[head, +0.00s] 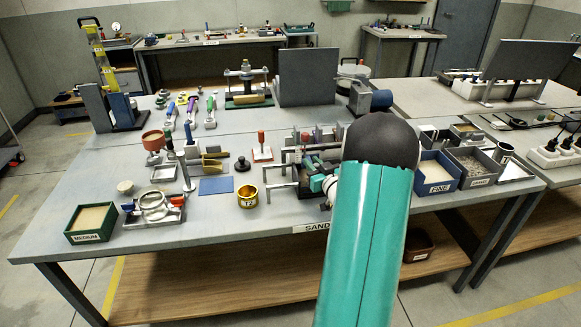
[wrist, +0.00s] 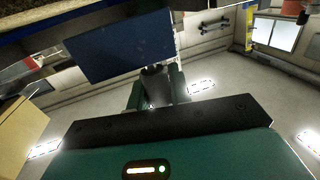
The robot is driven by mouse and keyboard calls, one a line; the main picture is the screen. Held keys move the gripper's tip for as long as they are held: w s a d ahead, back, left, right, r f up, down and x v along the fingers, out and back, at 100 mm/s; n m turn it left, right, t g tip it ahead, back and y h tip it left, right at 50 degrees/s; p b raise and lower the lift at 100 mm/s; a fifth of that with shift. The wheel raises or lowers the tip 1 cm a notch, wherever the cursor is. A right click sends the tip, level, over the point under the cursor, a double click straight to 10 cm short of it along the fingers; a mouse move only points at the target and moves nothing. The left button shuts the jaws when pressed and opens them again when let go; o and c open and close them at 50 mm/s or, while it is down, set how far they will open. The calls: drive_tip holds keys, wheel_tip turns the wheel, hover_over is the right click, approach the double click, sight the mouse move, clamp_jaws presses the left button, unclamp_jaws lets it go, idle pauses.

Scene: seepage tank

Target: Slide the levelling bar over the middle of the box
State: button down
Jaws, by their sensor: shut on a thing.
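In the wrist view, a dark blue flat piece (wrist: 120,45) on a grey stem stands beyond my gripper (wrist: 157,90). It looks like the levelling bar. The teal fingers lie on both sides of the stem and are shut on it. In the head view, my teal arm covers most of the work spot. Only a green part of my gripper (head: 322,183) shows at the arm's left edge, by a cluster of grey bars and frames (head: 290,165). The box cannot be made out clearly there. Where the bar lies relative to the box's middle is hidden.
Left of the arm stand a brass cup (head: 247,196), a blue mat (head: 216,185) and a green MEDIUM tray (head: 91,222). To the right are a blue FINE bin (head: 437,173) and a grey bin (head: 473,165).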

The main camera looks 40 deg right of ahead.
drive_tip(key=s+d, duration=0.1)
drive_tip(key=d, duration=0.1)
drive_tip(key=s+d, duration=0.1)
drive_tip(key=d, duration=0.1)
drive_tip(key=s+d, duration=0.2)
drive_tip(key=c, duration=1.3)
unclamp_jaws()
drive_tip(key=shift+s, duration=0.15)
drive_tip(key=v, duration=1.3)
drive_tip(key=shift+s+a, duration=0.15)
drive_tip(key=shift+s, duration=0.1)
drive_tip(key=shift+w, duration=0.1)
